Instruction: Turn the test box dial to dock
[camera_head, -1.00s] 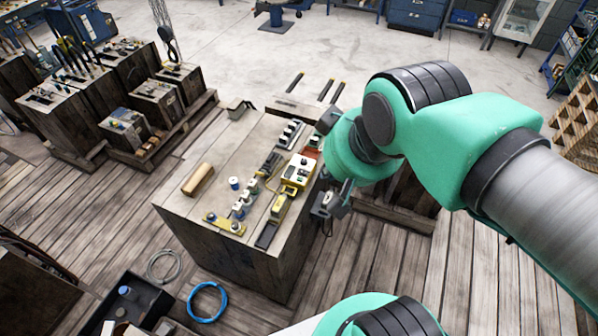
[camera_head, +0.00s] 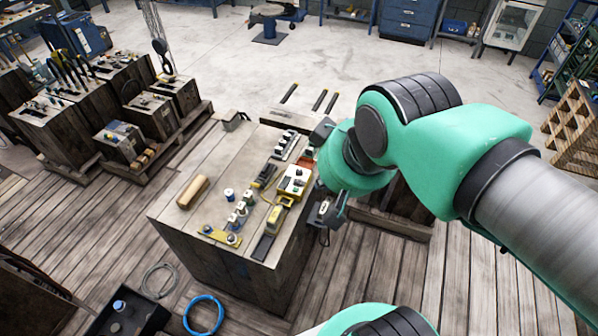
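The test box (camera_head: 293,182) is a small yellow box with a pale top face, on the right part of the wooden block's top. Dark and green details show on its face; which one is the dial, and where it points, is too small to tell. My gripper (camera_head: 325,208) hangs at the right edge of the block, just right of the test box and apart from it in the picture. Its fingers are small, dark and partly hidden by my green wrist, so their opening cannot be made out.
A blue hose coil (camera_head: 203,315) lies on the floor in front. Wooden blocks on a pallet stand at left.

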